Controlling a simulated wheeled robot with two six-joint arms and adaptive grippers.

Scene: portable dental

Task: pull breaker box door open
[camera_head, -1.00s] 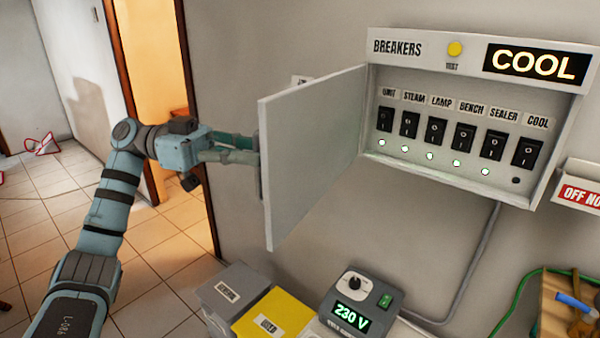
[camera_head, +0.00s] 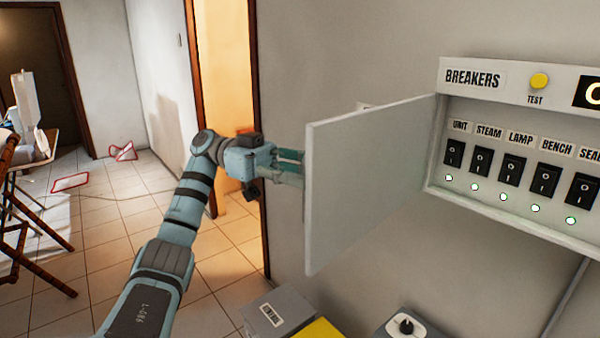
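The breaker box (camera_head: 480,148) is on the wall at the right, and its grey door (camera_head: 365,175) stands swung wide open to the left, showing the switches. My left gripper (camera_head: 296,168) is at the door's free left edge. Its two fingers look spread apart, but their tips go behind the door panel, so I cannot tell whether they grip or touch anything there. My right gripper is not in view.
A yellow test button (camera_head: 539,81) and a row of black switches (camera_head: 499,172) are on the box. A grey bin (camera_head: 272,312), a yellow bin (camera_head: 318,330) and a device with a knob (camera_head: 404,326) stand below. A doorway and tiled floor lie left.

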